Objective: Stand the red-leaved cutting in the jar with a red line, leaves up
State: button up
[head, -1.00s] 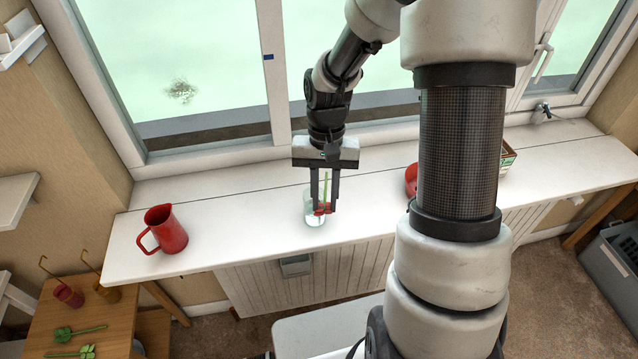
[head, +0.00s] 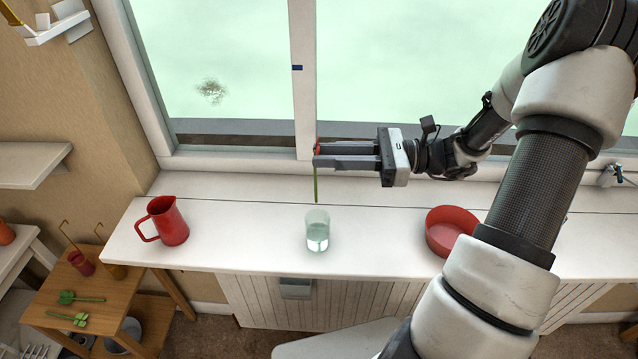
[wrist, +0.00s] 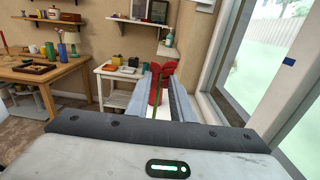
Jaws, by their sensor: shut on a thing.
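My gripper (head: 318,155) points left, level, above the windowsill, and is shut on the red-leaved cutting. The cutting's green stem (head: 316,187) hangs straight down below the fingers. Its red leaves (wrist: 162,76) show at the fingertips in the wrist view, at the top end of the stem; the fingers hide part of them in the head view. A clear glass jar (head: 317,233) with some water stands upright on the sill below. The stem's lower end appears just above the jar's rim; I cannot tell its depth. I cannot make out a red line on the jar.
A red jug (head: 169,222) stands left of the jar on the white sill (head: 240,235), and a red bowl (head: 449,232) stands to the right. The window is close behind. A low wooden table (head: 50,310) at the lower left holds green cuttings (head: 80,298) and small pots.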

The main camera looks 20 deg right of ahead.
jog(key=shift+w+d+r, duration=0.2)
jog(key=shift+d, duration=0.05)
jog(key=shift+r+p, duration=0.1)
jog(key=shift+p, duration=0.2)
jog(key=shift+f+b, duration=4.45)
jog(key=shift+f, duration=3.6)
jog(key=o, duration=1.2)
jog(key=shift+d, duration=0.1)
